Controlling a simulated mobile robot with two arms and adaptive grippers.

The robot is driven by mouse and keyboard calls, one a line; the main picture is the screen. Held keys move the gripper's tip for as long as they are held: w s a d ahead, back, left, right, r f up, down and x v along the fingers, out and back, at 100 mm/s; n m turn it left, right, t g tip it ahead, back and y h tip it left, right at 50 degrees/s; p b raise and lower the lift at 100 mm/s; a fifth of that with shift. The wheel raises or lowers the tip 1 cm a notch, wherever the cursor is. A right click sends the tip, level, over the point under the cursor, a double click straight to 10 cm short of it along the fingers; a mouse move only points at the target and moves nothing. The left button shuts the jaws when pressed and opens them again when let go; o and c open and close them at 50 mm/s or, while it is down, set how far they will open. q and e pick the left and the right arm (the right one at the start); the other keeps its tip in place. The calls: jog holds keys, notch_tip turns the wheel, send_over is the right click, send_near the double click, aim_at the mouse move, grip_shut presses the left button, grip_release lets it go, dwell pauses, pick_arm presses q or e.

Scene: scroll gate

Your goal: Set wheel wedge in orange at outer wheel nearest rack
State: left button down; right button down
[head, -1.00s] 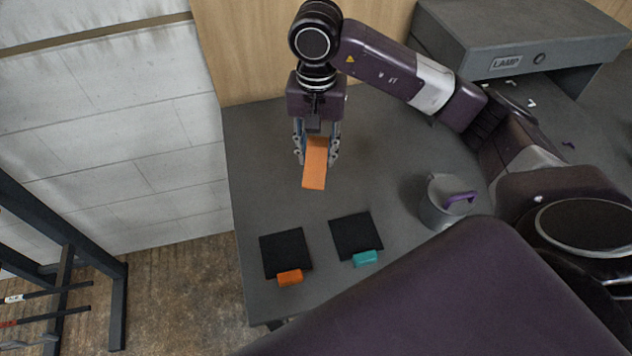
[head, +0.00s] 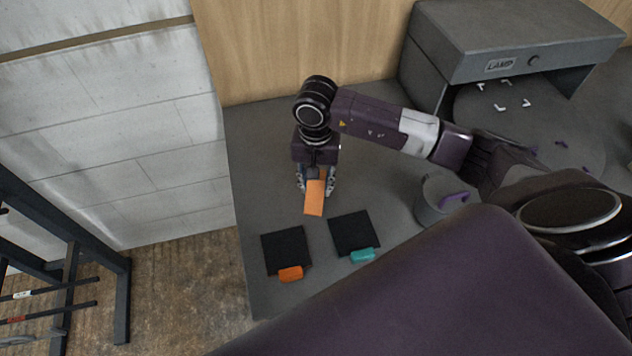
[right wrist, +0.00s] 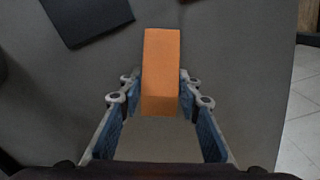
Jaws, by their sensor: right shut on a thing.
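My right gripper (head: 315,184) is shut on an orange wedge (head: 314,199) over the grey table. In the right wrist view the orange wedge (right wrist: 161,70) sticks out from between the fingers of the right gripper (right wrist: 160,108). I cannot tell whether the wedge touches the table. Two black square pads lie in front of it: the left pad (head: 285,250) has a small orange block (head: 291,274) at its front edge, and the right pad (head: 354,232) has a teal block (head: 363,256). No wheel shows clearly. My left gripper is not in view.
A grey can with a purple handle (head: 438,200) stands right of the pads. A dark rack (head: 66,270) stands on the floor at the left. The table's left part is clear.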

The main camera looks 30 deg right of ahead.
jog(key=shift+f, duration=0.1)
jog(key=c, duration=1.4)
grip_release()
